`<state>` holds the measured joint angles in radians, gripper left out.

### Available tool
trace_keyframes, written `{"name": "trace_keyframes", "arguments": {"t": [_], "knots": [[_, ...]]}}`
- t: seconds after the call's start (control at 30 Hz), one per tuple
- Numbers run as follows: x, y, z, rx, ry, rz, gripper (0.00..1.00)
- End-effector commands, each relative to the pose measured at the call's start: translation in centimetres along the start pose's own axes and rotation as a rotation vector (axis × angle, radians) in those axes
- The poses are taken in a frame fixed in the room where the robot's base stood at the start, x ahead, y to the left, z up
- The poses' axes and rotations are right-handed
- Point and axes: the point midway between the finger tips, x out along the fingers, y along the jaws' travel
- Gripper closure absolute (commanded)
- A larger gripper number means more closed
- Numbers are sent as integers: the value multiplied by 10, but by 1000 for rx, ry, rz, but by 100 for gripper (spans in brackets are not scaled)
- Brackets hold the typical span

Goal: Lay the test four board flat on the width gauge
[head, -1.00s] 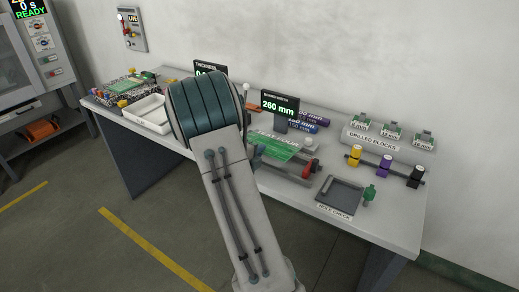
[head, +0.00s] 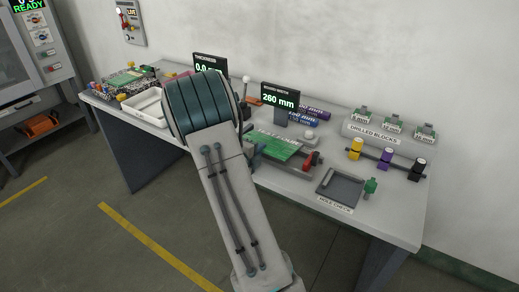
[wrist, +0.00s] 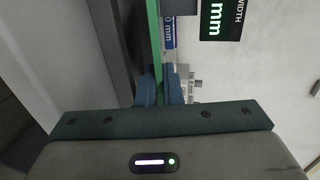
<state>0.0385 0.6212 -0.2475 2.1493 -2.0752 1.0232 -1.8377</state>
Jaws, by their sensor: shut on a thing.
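The green test board (head: 282,147) is over the width gauge (head: 305,170), looking flat or nearly so. I cannot tell whether it rests fully on the gauge. Its left end is partly hidden by my arm. In the wrist view the board (wrist: 154,40) shows edge-on as a green strip between the fingers. My gripper (wrist: 160,88) is shut on this strip; in the head view it is mostly hidden behind my arm. The gauge has a red knob at its right end, and its display (head: 280,98) reads 260 mm.
The hole check tray (head: 340,188) lies right of the gauge. Black, purple and yellow plugs (head: 385,160) stand on a rail, with drilled blocks (head: 392,125) behind. A white tray (head: 145,106) and the thickness display (head: 210,64) are at left.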

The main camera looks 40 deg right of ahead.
Motion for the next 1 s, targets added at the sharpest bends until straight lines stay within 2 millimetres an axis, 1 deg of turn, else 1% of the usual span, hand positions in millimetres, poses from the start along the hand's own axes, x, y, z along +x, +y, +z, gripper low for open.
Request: {"name": "trace_keyframes", "arguments": {"t": [0.23, 0.27, 0.3, 0.33, 0.37, 0.5, 0.53, 0.57, 0.6, 0.63, 0.73, 1.0], "knots": [[1, 5, 0, 0, 0, -1, 100], [1, 5, 0, 0, 0, -2, 91], [1, 4, 0, 1, 0, -2, 80], [1, 4, 0, 1, 0, -1, 72], [1, 4, 0, 1, 0, -1, 69], [1, 5, 0, 0, 0, 0, 69], [1, 5, 0, 0, 0, 1, 67], [1, 6, 0, 0, 0, 1, 59], [1, 6, 0, 0, 0, 2, 54], [1, 6, 0, 0, 0, 3, 52], [1, 7, 0, -2, 0, 6, 50], [0, 10, -1, -4, 0, 11, 55]]}}
